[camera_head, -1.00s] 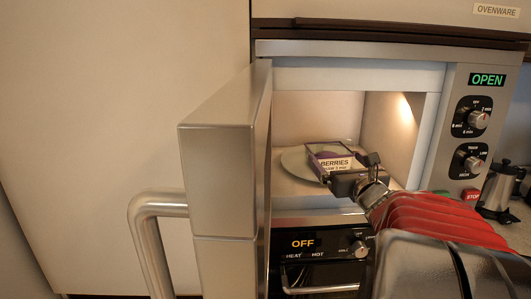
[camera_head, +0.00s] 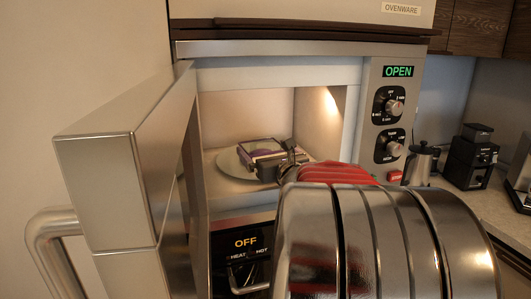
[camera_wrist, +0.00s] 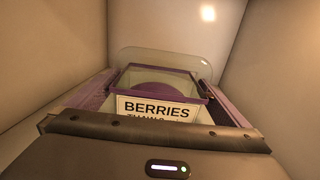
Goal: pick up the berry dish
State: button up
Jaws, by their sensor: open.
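The berry dish (camera_head: 262,148) is a small clear container with a purple rim, inside the open oven. Its white label reads BERRIES in the wrist view, where the dish (camera_wrist: 157,107) stands straight ahead and close. It rests on a round pale plate (camera_head: 229,163). My gripper (camera_head: 268,165) is inside the oven, right at the near side of the dish. It is open. In the wrist view its dark body fills the bottom and hides the lower part of the label. I cannot tell whether the fingers touch the dish.
The oven door (camera_head: 130,165) stands open to the left, with a bar handle (camera_head: 55,245). The control panel (camera_head: 392,120) is on the right and its display reads OPEN. A lower unit (camera_head: 246,243) shows OFF.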

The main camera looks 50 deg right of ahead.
jog(key=shift+c, duration=0.4)
jog(key=c, duration=1.1)
notch_tip(320, 180, up, 10)
jog(key=shift+r, duration=0.1)
